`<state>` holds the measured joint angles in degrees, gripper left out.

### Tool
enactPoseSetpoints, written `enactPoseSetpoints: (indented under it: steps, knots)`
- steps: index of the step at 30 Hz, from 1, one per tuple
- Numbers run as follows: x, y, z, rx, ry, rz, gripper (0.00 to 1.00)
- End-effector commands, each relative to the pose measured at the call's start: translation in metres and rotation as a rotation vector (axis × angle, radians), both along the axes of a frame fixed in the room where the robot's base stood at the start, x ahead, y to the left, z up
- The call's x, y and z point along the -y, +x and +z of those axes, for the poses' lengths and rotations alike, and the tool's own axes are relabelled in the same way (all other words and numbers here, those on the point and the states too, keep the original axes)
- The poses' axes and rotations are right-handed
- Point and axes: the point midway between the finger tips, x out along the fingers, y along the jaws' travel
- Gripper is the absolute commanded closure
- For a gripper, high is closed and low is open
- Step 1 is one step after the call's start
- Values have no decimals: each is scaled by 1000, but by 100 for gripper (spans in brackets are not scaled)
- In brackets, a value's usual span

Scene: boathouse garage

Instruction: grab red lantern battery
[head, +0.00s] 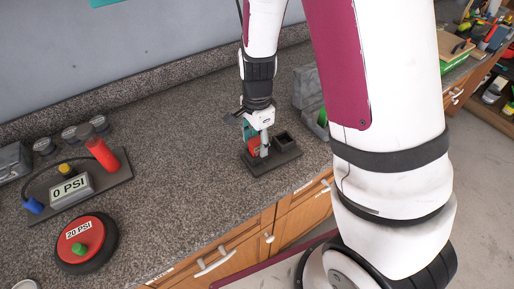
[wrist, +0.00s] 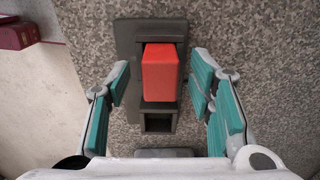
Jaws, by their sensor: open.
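The red lantern battery (wrist: 160,72) is a red block standing in a dark grey holder (wrist: 126,40) on the counter. In the head view the battery (head: 254,146) is partly hidden by my gripper, and the holder (head: 285,158) shows beneath it. My gripper (wrist: 163,92) is open, with one teal-padded finger on each side of the battery. Gaps show between the pads and the battery in the wrist view. In the head view my gripper (head: 258,140) points down over the holder.
An empty square socket (wrist: 158,123) is beside the battery in the holder. A grey box (head: 305,88) stands close behind. A gauge board (head: 120,175) and a red round device marked 20 PSI (head: 98,235) are at left. The speckled counter (head: 185,140) between is clear.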

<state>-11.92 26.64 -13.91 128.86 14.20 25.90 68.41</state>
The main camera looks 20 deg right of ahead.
Motion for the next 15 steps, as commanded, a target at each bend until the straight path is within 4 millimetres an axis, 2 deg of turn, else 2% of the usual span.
enactPoseSetpoints:
  steps: [8, 15]
  knots:
    - [0, 0, -4, 1, 0, 1, 52]
    - [0, 0, -4, 1, 0, 1, 100]
